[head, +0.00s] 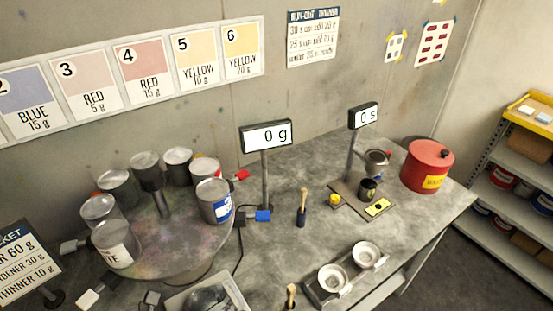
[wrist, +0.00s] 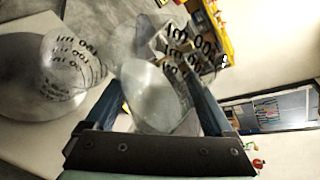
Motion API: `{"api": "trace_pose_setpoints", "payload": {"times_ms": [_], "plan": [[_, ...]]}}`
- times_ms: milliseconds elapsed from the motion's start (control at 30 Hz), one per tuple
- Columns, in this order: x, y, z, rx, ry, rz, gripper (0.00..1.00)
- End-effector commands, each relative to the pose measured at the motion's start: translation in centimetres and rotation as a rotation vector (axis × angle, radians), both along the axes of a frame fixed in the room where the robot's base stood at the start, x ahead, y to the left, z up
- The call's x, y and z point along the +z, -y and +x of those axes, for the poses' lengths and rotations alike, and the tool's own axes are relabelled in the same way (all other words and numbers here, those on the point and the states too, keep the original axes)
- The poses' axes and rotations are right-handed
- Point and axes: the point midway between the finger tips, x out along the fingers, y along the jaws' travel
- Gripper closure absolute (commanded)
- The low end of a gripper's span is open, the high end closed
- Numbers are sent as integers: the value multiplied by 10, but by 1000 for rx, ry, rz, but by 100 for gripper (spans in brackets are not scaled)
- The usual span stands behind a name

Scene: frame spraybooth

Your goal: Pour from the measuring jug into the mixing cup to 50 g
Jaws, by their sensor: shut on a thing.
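My gripper (wrist: 158,92) is shut on a clear jug (wrist: 160,105) with dark printing that includes "100 ml". I take it to be the measuring jug; its mouth and any contents are hard to make out. To its left in the wrist view, a clear cup (wrist: 72,68) with similar markings, probably the mixing cup, stands on a round grey plate (wrist: 22,75). The jug is beside the cup, with a gap between them. I see no stream between them. The scale display (head: 266,135) in the head view reads 0 g.
A round stand (head: 170,240) with several paint cans is at the left of the bench. A second display (head: 364,115) reads 0 s. A red waste can (head: 428,165) stands at the back right. A tray with two bowls (head: 335,280) lies near the front.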

Motion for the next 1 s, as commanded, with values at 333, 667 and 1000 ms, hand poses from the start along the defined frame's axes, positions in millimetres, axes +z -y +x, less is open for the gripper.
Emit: {"api": "trace_pose_setpoints", "payload": {"times_ms": [333,667,1000], "plan": [[1,0,0,1,3,0,80],[1,0,0,0,0,-2,80],[4,1,-1,0,-101,-109,80]]}}
